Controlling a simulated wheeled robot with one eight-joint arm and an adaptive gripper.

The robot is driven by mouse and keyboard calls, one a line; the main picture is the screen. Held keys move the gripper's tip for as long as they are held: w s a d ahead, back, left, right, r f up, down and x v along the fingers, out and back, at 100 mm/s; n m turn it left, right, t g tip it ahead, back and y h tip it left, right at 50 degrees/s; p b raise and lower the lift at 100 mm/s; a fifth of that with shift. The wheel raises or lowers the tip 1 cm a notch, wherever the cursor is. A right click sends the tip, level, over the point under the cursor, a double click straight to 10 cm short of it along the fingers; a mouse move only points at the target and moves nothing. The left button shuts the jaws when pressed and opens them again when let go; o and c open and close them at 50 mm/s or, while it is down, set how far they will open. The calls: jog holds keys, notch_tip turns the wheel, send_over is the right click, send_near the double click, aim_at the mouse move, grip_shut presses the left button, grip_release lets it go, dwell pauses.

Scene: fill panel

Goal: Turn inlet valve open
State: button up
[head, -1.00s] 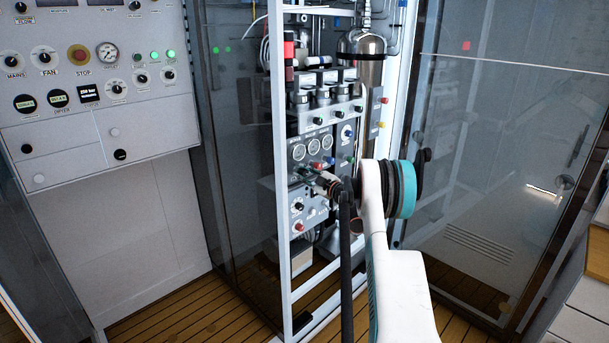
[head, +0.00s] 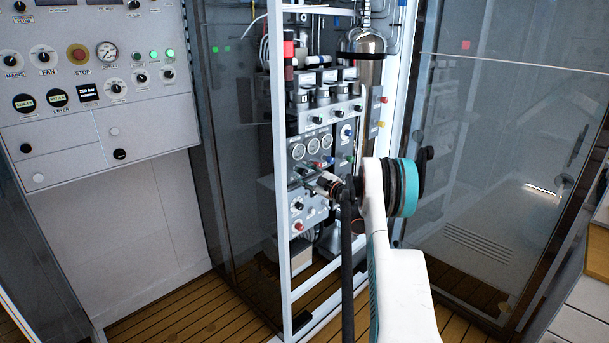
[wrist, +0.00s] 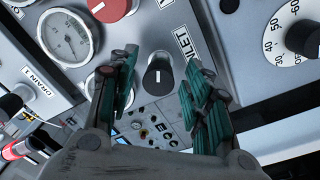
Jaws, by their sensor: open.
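The inlet valve is a black knob (wrist: 159,77) with a white pointer line, beside the label INLET (wrist: 185,42) in the wrist view. My gripper (wrist: 160,75) is open, with one green-padded finger on each side of the knob in the picture. The fingers appear apart from the knob; how deep they reach around it I cannot tell. In the head view my gripper (head: 320,182) is at the grey fill panel (head: 318,148), below its gauges, and it hides the knob there.
In the wrist view a red knob (wrist: 112,8) and a gauge (wrist: 66,38) lie at upper left, and a black dial knob (wrist: 303,38) at right. The white frame post (head: 279,150) stands left of my gripper. A glass door (head: 480,150) is at right.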

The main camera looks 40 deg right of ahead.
jog(key=s, duration=1.1)
jog(key=shift+d+f, duration=0.25)
jog(key=shift+d, duration=0.1)
